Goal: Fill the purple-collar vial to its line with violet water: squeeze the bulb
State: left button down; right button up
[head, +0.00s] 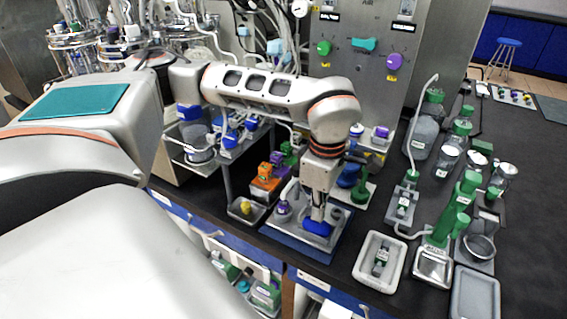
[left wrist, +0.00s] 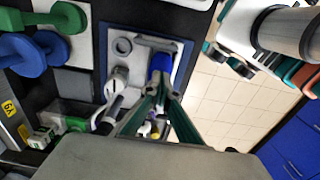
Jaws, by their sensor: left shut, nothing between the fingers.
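My left gripper (head: 318,213) points down over a small station on a blue-edged tray (head: 291,246). Its fingers are shut with nothing between them, and the tips are at a rounded blue piece (head: 316,229), possibly a paddle or bulb. In the left wrist view the fingertips (left wrist: 161,92) lie over the near end of this blue piece (left wrist: 160,64); I cannot tell whether they touch it. A small vessel with a purplish band (head: 283,208) stands left of the gripper on the same station; I cannot tell if it is the purple-collar vial. No fill line or water level is readable. My right gripper is out of view.
Orange and green blocks (head: 265,183) stand left of the station. A white tray (head: 361,264) with a small item lies to its right, near green-topped apparatus (head: 463,200). A panel with coloured knobs (head: 365,45) rises behind. Dark bench top is clear between some pieces.

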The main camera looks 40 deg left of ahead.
pick_arm(q)
jog(key=shift+f, duration=0.6)
jog(key=shift+f+b, duration=0.6)
dwell(1.2)
jog(key=shift+r+p, duration=1.15)
jog(key=shift+r, duration=0.4)
jog(key=shift+r, duration=0.15)
jog(key=shift+r+p, duration=1.8)
jog(key=shift+r, duration=0.65)
jog(key=shift+f, duration=0.1)
